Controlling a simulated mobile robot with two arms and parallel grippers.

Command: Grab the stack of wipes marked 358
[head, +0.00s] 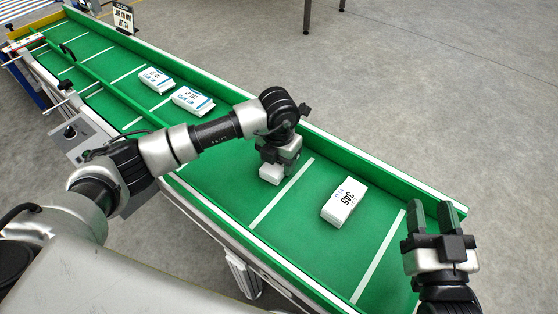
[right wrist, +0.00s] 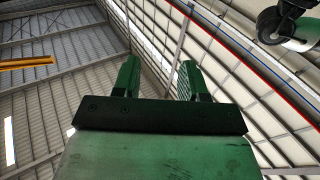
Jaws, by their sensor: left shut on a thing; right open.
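My left gripper (head: 277,160) is low over the green conveyor belt (head: 225,180), shut on a white pack (head: 270,174). The gripper covers most of this pack, and no number shows on it. Another white pack (head: 344,204) lies on the belt to the right, apart from the gripper; its turned print seems to read 345. Two white packs with blue marks, one further back (head: 154,80) and one nearer (head: 192,101), lie up the belt; their print is too small to read. My right gripper (head: 432,217) is open and empty by the belt's right end; its fingers also show in the right wrist view (right wrist: 156,80).
White lines divide the belt, and green side rails (head: 380,172) edge it. A small sign (head: 123,19) stands at the far rail. A grey control box (head: 75,138) is on the near side. Grey floor lies open beyond the belt.

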